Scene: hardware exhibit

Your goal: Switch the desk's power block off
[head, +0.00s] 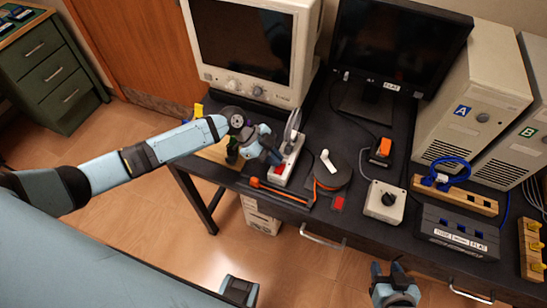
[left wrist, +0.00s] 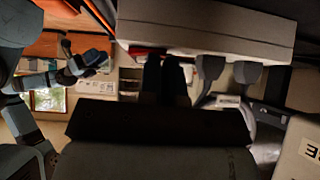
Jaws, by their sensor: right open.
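The power block (head: 297,152) is a white strip on the dark desk, in front of the old monitor. Grey plugs (head: 293,124) stand in it, and its red switch (head: 280,168) shows at the near end. My left gripper (head: 276,158) is just beside that end. In the left wrist view the block (left wrist: 205,32) fills the top, with two grey plugs (left wrist: 210,72) and a red strip beside my left fingers (left wrist: 163,62). The fingers are together and hold nothing visible; contact with the switch cannot be told. My right gripper (head: 397,286) is open and empty at the desk's front edge.
A cable reel (head: 330,178) and an orange-handled tool (head: 280,192) lie close to the block. A grey box with a black knob (head: 384,201), an orange switch (head: 382,148) and a black monitor (head: 395,40) stand to the right. Two computer towers (head: 470,90) stand further right.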

